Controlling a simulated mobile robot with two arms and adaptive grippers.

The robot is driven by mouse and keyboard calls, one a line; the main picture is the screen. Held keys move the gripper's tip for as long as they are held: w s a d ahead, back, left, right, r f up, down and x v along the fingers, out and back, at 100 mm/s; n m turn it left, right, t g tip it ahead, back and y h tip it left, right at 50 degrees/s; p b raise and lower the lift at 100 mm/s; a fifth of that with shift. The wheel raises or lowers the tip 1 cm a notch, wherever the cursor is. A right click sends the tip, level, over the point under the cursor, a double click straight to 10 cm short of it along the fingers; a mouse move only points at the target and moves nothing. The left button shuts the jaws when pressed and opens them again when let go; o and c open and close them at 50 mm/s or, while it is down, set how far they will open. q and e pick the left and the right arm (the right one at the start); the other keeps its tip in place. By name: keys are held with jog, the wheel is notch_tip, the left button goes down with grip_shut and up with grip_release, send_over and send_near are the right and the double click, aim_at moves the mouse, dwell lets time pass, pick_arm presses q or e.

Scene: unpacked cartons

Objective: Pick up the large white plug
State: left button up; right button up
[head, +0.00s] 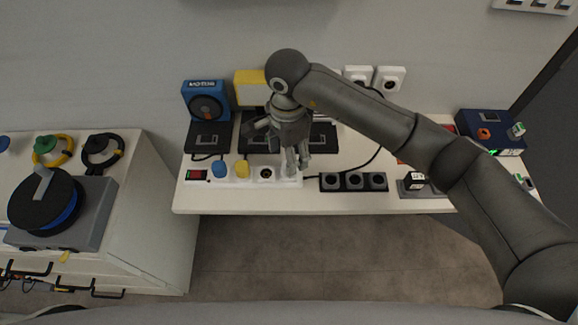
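My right gripper (294,163) points down over the right end of the white power strip (284,183). Its fingertips are close together, and I cannot tell whether they are open or shut. I cannot make out a separate large white plug; the gripper hides that end of the strip. A blue plug (221,169) and a yellow plug (243,169) sit in the strip, left of a bare socket (265,173). My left gripper is not in view.
A black socket strip (353,182) lies right of the gripper on the white table (310,204). Blue (205,100) and yellow (250,88) devices stand behind. A dark blue box (487,128) stands at the right. A cable reel (43,210) is on the left cabinet.

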notch_tip(320, 180, down, 4)
jog(key=shift+s+d+p, duration=0.1)
jog(key=shift+s+p, duration=0.05)
jog(key=shift+p, duration=0.75)
jog(key=shift+f, duration=0.65)
jog(key=c, duration=1.2)
jog(key=shift+r, duration=0.1)
jog(key=shift+r+b, duration=0.35)
jog(key=shift+r, duration=0.1)
notch_tip(320, 180, up, 2)
jog(key=shift+d+r+b, duration=0.1)
jog(key=shift+r+b, duration=0.1)
jog(key=shift+b, duration=0.35)
jog(key=s+d+r+b, duration=0.1)
jog(key=s+d+r, duration=0.1)
jog(key=s+r, duration=0.1)
jog(key=s+d+r+b, duration=0.1)
jog(key=s+d+r, duration=0.1)
jog(key=s, duration=0.3)
jog(key=s+d+r+b, duration=0.1)
jog(key=s+d+r, duration=0.1)
jog(key=s+r, duration=0.2)
jog(key=shift+s+d+r, duration=0.1)
jog(key=shift+d+r, duration=0.15)
jog(key=shift+r, duration=0.05)
